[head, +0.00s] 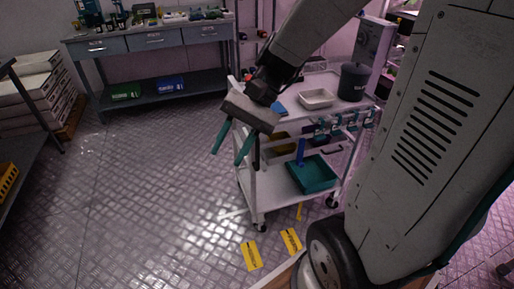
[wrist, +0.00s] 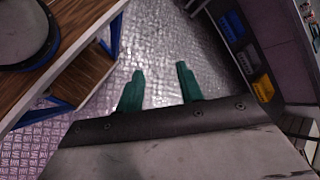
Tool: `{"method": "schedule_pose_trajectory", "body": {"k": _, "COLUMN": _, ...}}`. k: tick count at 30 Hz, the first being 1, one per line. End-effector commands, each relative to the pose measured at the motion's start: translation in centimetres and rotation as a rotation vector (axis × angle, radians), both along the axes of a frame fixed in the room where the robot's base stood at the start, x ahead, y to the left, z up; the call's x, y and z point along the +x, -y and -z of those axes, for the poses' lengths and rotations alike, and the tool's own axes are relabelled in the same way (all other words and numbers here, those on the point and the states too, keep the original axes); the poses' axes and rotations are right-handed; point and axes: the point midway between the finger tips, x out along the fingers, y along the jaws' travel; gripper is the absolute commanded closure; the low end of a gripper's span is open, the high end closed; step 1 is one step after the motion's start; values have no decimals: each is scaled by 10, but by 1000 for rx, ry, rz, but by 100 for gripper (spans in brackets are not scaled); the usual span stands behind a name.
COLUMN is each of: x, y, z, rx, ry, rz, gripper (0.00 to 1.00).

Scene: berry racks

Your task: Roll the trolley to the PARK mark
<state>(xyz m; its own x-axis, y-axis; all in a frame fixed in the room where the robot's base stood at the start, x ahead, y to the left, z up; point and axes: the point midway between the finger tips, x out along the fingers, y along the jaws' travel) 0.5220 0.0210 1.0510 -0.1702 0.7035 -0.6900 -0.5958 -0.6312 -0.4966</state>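The trolley (head: 252,188) is a white two-shelf cart on black casters, right of centre in the head view. Its upper shelf carries a pale tray and a dark canister, and its lower shelf a teal tray. Yellow floor markers (head: 251,256) lie just in front of it; their print is too small to read. My gripper (head: 232,146) is at the trolley's left end and overlaps it in the picture; I cannot tell whether they touch. In the wrist view its teal fingers (wrist: 160,88) stand apart with only floor between them. The trolley's handle is not clearly visible.
A grey workbench (head: 150,42) with drawers stands at the back wall. Stacked white boxes (head: 40,92) are at the left. The patterned metal floor (head: 140,170) is clear left of the trolley. A wooden-topped table (wrist: 85,55) shows in the wrist view.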

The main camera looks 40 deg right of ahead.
Motion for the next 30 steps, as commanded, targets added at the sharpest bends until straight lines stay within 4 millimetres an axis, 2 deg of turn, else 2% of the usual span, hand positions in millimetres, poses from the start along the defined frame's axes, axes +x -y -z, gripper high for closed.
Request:
{"method": "schedule_pose_trajectory", "body": {"k": 1, "x": 16, "y": 3, "z": 8, "rx": 72, "ry": -48, "rz": 71, "gripper": 63}}
{"method": "schedule_pose_trajectory", "body": {"k": 5, "x": 59, "y": 15, "z": 27, "rx": 263, "ry": -142, "rz": 263, "gripper": 63}}
{"method": "schedule_pose_trajectory", "body": {"k": 8, "x": 92, "y": 33, "z": 46, "rx": 406, "ry": -201, "rz": 422, "gripper": 63}}
{"method": "schedule_pose_trajectory", "body": {"k": 12, "x": 136, "y": 70, "z": 80, "rx": 597, "ry": -264, "rz": 660, "gripper": 63}}
{"method": "schedule_pose_trajectory", "body": {"k": 16, "x": 167, "y": 115, "z": 124, "rx": 761, "ry": -305, "rz": 896, "gripper": 63}}
{"method": "schedule_pose_trajectory", "body": {"k": 20, "x": 184, "y": 167, "z": 177, "rx": 904, "ry": -325, "rz": 1141, "gripper": 63}}
{"method": "schedule_pose_trajectory", "body": {"k": 24, "x": 186, "y": 216, "z": 235, "rx": 1019, "ry": -328, "rz": 1378, "gripper": 63}}
{"method": "schedule_pose_trajectory", "body": {"k": 27, "x": 182, "y": 242, "z": 267, "rx": 1072, "ry": -322, "rz": 1504, "gripper": 63}}
{"method": "schedule_pose_trajectory", "body": {"k": 30, "x": 176, "y": 257, "z": 288, "rx": 1101, "ry": -316, "rz": 1588, "gripper": 63}}
